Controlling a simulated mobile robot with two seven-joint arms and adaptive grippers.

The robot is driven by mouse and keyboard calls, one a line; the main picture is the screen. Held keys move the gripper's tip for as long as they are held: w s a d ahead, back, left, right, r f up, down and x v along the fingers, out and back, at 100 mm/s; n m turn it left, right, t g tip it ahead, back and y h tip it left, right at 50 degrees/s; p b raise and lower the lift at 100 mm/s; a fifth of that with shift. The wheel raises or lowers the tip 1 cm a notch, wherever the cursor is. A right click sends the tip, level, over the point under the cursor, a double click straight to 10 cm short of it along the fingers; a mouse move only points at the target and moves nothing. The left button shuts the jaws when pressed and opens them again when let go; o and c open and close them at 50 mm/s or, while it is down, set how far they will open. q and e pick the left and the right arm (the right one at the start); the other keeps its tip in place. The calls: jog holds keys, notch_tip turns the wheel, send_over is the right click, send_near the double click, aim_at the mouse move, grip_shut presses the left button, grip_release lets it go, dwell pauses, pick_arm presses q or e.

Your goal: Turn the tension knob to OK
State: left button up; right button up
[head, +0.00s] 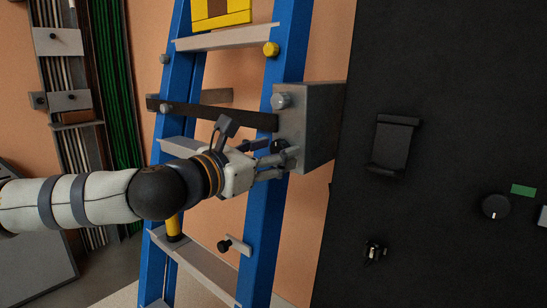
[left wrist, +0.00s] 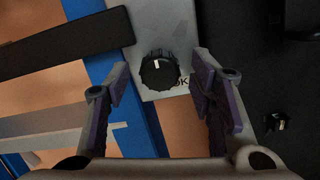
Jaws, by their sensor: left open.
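The tension knob is a round black ridged knob (left wrist: 159,72) on the face of a grey metal box (head: 314,120). In the left wrist view its white mark is near the top. Part of an OK label (left wrist: 182,83) shows at its lower right, partly covered by the right-hand finger. My left gripper (head: 284,163) is open in front of the box. In the left wrist view, its fingers stand on either side of the knob with visible gaps. In the head view the gripper partly hides the knob. My right gripper is not in view.
A blue ladder-like frame (head: 260,225) with grey rungs stands behind my left arm. A dark bar (head: 215,114) crosses it beside the box. A black panel (head: 440,190) with a dial (head: 495,207) stands to the right. A small black-knobbed lever (head: 234,246) sits below.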

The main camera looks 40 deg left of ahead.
pick_arm(q)
jog(key=shift+c, duration=0.4)
jog(key=c, duration=1.1)
